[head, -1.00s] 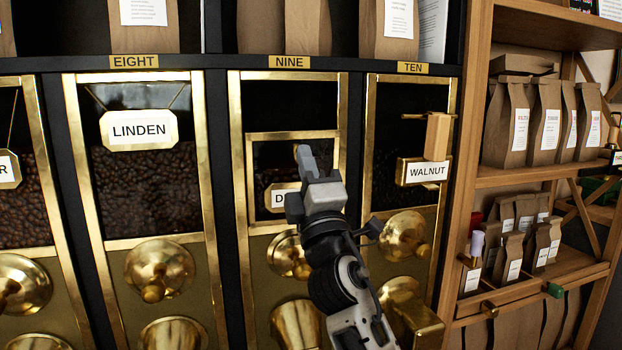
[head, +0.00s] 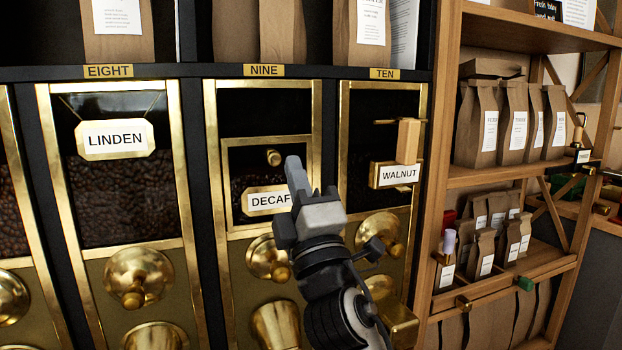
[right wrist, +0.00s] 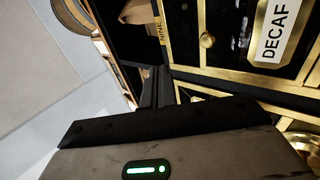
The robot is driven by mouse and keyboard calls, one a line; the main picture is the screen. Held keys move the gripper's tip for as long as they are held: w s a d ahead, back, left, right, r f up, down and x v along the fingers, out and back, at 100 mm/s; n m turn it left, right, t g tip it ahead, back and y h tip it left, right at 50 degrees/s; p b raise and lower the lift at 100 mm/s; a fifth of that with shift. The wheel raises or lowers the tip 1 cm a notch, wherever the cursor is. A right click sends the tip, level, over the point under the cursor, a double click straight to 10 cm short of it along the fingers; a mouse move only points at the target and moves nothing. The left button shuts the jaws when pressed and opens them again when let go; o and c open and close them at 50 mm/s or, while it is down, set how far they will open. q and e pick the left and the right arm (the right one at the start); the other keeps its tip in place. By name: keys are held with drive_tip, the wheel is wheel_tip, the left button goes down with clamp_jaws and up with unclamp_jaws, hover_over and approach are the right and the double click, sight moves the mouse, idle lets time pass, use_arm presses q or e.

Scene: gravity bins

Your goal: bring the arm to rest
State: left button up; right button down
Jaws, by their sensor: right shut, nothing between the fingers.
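My right gripper (head: 296,172) is in front of bin nine in the head view, its fingers pointing up and closed with nothing between them. It overlaps the right edge of the DECAF plate (head: 268,201), on a brass-framed panel with a small round knob (head: 273,157). In the right wrist view the closed dark fingers (right wrist: 158,88) show beside the brass frame, with the DECAF plate (right wrist: 272,30) at the upper right. I cannot tell the exact gap between the fingers and the bin. My left gripper is not in view.
The LINDEN bin (head: 116,139) is to the left. The WALNUT plate (head: 399,173), with a wooden block (head: 407,141) above it, is to the right. Brass knobs (head: 134,274) stick out below the bins. A wooden shelf (head: 480,178) with paper bags stands at the right.

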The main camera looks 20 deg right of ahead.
drive_tip(key=s, duration=0.5)
wheel_tip(320, 180, down, 29)
drive_tip(key=d+m+g, duration=0.1)
drive_tip(key=m+g, duration=0.6)
drive_tip(key=g, duration=0.1)
drive_tip(key=s+f+m+g, duration=0.3)
drive_tip(key=s+f, duration=0.5)
drive_tip(key=f, duration=0.3)
drive_tip(key=s+d+f+m+g+y, duration=0.1)
drive_tip(key=s+f+m+g, duration=0.3)
drive_tip(key=s+f, duration=0.5)
drive_tip(key=shift+f+m+g, duration=0.3)
drive_tip(key=shift+f+m, duration=0.65)
drive_tip(key=shift+m, duration=0.05)
drive_tip(key=shift+d, duration=0.1)
